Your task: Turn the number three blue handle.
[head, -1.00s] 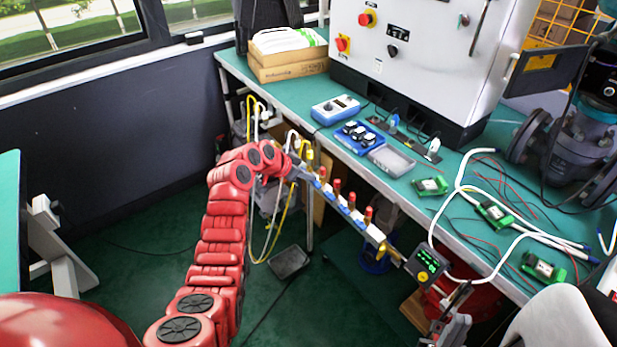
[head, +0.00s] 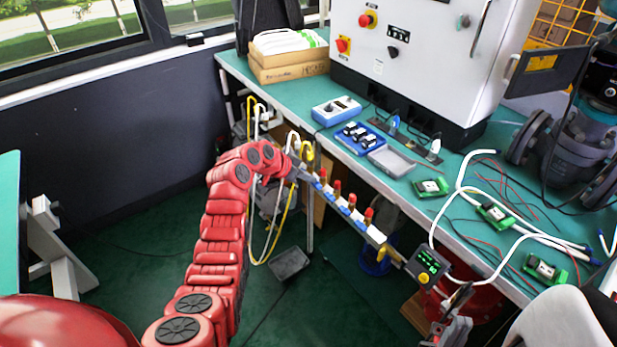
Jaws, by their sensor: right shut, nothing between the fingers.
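A narrow manifold bar (head: 373,234) runs diagonally along the bench's front edge. It carries several upright fittings with red tops and small blue handles; one blue handle (head: 343,210) shows near the middle of the row. Number labels are too small to read, so I cannot tell which handle is number three. My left gripper (head: 297,174) is at the bar's upper left end, beside the first blue handle; its fingers are too small and partly hidden to judge. My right gripper (head: 459,303) is shut and empty at lower right, below the display box and apart from the handles.
A black box with a green display (head: 428,265) sits at the bar's lower right end. The green bench (head: 408,188) holds a grey tray (head: 391,162), a blue meter (head: 336,110), green circuit boards and white cables. A white chair back (head: 560,322) stands at lower right.

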